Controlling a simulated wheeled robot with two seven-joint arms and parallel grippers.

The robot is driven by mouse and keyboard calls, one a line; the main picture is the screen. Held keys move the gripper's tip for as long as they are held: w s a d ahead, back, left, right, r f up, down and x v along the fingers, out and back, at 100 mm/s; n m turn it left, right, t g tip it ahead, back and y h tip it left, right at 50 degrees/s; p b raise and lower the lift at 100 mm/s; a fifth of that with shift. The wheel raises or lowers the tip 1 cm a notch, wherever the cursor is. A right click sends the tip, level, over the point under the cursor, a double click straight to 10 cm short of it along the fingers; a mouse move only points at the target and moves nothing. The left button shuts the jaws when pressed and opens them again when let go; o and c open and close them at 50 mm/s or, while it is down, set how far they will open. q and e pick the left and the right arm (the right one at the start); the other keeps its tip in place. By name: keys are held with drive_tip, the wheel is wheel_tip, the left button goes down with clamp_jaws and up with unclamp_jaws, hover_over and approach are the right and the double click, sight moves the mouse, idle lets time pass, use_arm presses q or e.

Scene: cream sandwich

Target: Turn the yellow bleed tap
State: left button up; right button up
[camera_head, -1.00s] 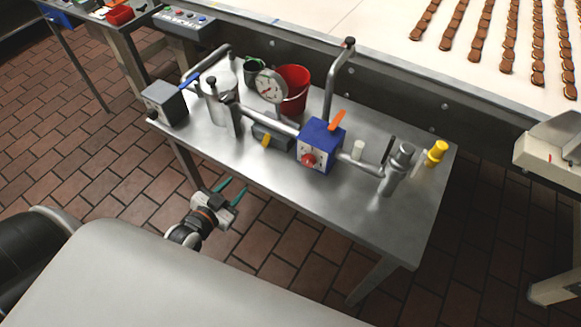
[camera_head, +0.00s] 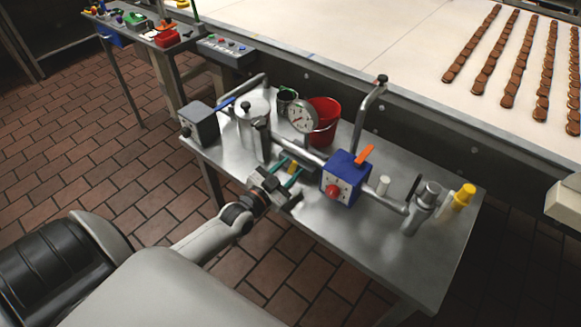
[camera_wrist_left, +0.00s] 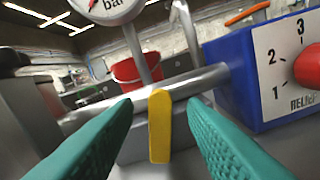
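The yellow bleed tap (camera_wrist_left: 160,125) is a flat lever hanging down in front of the steel pipe (camera_wrist_left: 145,98) in the left wrist view. In the head view it is a small yellow spot (camera_head: 292,167) below the pressure gauge (camera_head: 302,117), partly hidden by my gripper. My left gripper (camera_head: 289,170) reaches over the table's front edge to the tap. Its teal fingers (camera_wrist_left: 161,105) are open, one on each side of the lever, with gaps visible on both sides. My right gripper is not in view.
A blue relief box (camera_head: 345,180) with a red knob and orange lever stands just right of my gripper. A grey box (camera_head: 200,124), steel pot (camera_head: 252,120) and red bucket (camera_head: 323,120) share the steel table (camera_head: 440,262). A yellow-capped fitting (camera_head: 464,195) stands at the right end.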

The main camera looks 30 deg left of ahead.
use_arm(q)
drive_tip(key=shift+w, duration=0.55)
clamp_jaws()
drive_tip(key=shift+a+n+p, duration=0.25)
drive_tip(key=shift+n+p, duration=0.15)
drive_tip(key=shift+n, duration=0.4)
unclamp_jaws()
drive_tip(key=s+b, duration=0.1)
drive_tip(key=s, duration=1.1)
drive_tip(key=shift+a, duration=0.45)
